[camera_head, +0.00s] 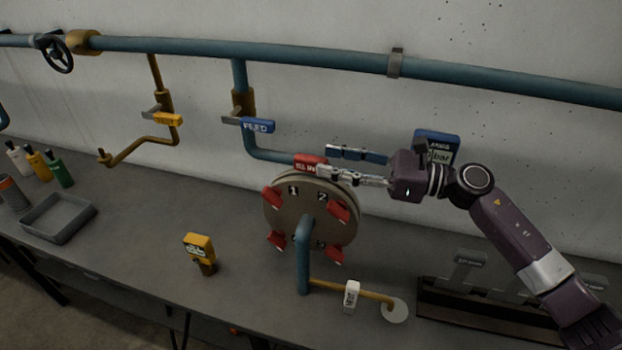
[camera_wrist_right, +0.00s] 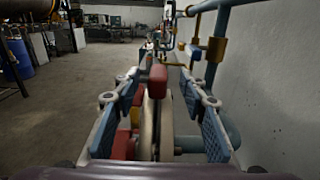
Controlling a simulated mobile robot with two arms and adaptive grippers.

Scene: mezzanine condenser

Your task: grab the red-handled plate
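A red handle (camera_head: 310,161) with white lettering stands at the top of a round beige disc (camera_head: 275,205), which is numbered and has several red clamps (camera_head: 338,211) around its face. In the right wrist view the red handle (camera_wrist_right: 157,80) sits on top of the disc (camera_wrist_right: 148,125), seen edge-on. My right gripper (camera_head: 326,162) is open, its two blue-padded fingers reaching left at the handle's height. In the wrist view the handle lies between the spread fingers, with a gap on both sides. How far the plate below the handle goes into the disc is hidden. My left gripper is not in view.
A blue pipe (camera_head: 303,255) runs in front of the disc. A blue FEED valve handle (camera_head: 257,125) is on the wall pipework behind. A blue gauge box (camera_head: 437,143) sits behind my right wrist. A yellow device (camera_head: 199,247) and a grey tray (camera_head: 58,218) stand left on the bench.

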